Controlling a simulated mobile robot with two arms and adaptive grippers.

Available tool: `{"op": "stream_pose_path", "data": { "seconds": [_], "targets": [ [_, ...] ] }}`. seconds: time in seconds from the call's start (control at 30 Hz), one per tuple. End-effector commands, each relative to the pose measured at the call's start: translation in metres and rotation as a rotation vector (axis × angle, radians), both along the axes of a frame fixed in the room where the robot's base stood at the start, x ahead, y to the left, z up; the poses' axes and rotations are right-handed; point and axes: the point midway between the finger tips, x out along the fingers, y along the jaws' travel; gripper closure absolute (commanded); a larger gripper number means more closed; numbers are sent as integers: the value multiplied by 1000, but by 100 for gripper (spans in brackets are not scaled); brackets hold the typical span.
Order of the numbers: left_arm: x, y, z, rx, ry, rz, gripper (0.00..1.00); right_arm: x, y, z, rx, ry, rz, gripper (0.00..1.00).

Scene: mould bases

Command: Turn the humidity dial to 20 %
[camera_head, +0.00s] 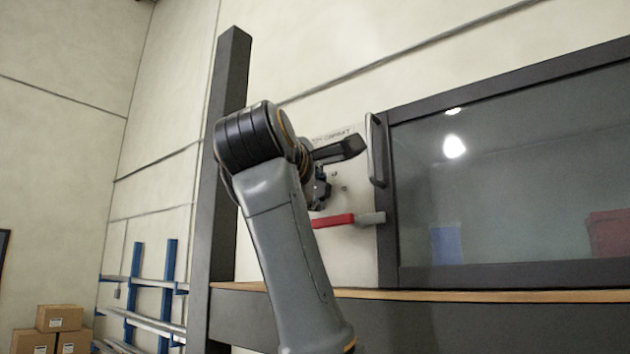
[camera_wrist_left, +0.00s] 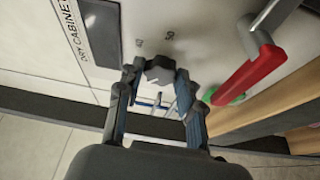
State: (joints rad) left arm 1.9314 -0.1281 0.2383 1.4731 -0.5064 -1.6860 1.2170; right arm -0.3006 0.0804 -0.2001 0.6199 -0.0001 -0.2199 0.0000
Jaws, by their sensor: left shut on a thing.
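The humidity dial (camera_wrist_left: 159,66) shows in the left wrist view as a small dark knob on the pale cabinet panel (camera_wrist_left: 205,40), with small printed marks above it. One of these marks reads like 50; I cannot read the dial's setting. My left gripper (camera_wrist_left: 157,78) is shut on the dial, with one finger on each side of it. In the head view the left gripper (camera_head: 321,187) is at the panel, partly behind my own arm, and the dial cannot be made out there. My right gripper is in neither view.
A red lever (camera_head: 333,220) juts out just below the left gripper. A dark door handle (camera_head: 376,150) and the glass door (camera_head: 510,170) are to the right. A dark post (camera_head: 222,150) stands left, with cardboard boxes (camera_head: 60,318) and a blue rack (camera_head: 135,290) beyond.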

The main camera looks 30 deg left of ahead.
Motion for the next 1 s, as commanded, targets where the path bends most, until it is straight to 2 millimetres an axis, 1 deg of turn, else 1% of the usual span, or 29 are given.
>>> {"op": "stream_pose_path", "data": {
  "seconds": [0.03, 0.5, 0.7, 1.0],
  "targets": [
    [2, -2, 2, -48, 12, -6, 95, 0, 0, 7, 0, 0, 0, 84],
    [1, -1, 3, -456, 44, -4, 95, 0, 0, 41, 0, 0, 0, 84],
    [1, 0, 3, -571, 53, -2, 95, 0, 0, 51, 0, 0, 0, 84],
    [1, 0, 1, -656, 60, -2, 95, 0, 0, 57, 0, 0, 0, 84]
  ]
}}
